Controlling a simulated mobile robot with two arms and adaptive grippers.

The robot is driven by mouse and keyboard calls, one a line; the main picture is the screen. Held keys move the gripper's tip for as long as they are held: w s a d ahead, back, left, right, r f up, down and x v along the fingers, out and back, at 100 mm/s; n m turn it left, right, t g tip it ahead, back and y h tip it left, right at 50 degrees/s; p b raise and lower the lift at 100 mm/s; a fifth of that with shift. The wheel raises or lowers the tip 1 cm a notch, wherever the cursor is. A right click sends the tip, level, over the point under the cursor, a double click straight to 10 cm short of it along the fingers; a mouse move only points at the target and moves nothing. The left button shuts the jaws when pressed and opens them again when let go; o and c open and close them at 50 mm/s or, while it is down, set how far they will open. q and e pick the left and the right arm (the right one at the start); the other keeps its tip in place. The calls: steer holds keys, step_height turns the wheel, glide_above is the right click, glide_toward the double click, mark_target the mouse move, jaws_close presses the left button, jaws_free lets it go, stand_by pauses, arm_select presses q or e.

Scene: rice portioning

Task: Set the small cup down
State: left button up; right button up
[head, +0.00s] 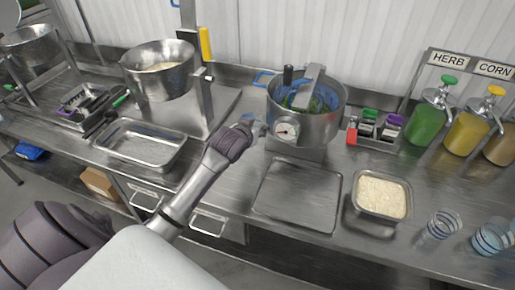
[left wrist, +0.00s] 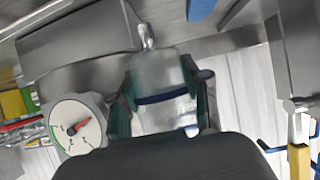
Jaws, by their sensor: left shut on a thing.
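The small cup (left wrist: 163,112) is clear with a dark blue band, and it fills the middle of the left wrist view. My left gripper (left wrist: 160,88) is shut on it, with a dark green finger on each side. In the head view, my left gripper (head: 250,126) is at the back of the counter, just left of the pot with the dial. The cup is mostly hidden there behind my wrist. I cannot tell whether its base touches the counter. My right gripper is not in view.
The pot (head: 318,125) with a dial stands close to the right of my gripper; the dial (left wrist: 75,128) shows in the left wrist view. An empty tray (head: 297,195), a rice pan (head: 381,218) and clear cups (head: 443,224) are on the right. An empty steel pan (head: 138,146) is left.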

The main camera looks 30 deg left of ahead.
arm_select(q)
glide_above(255, 156)
step_height(255, 156, down, 5)
steer(key=shift+r+p, duration=0.2)
steer(key=shift+p, duration=0.15)
step_height(255, 156, down, 4)
steer(key=shift+f, duration=0.5)
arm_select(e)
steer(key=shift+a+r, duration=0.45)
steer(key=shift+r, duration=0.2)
arm_select(q)
steer(key=o, duration=1.2)
steer(key=shift+f, duration=0.1)
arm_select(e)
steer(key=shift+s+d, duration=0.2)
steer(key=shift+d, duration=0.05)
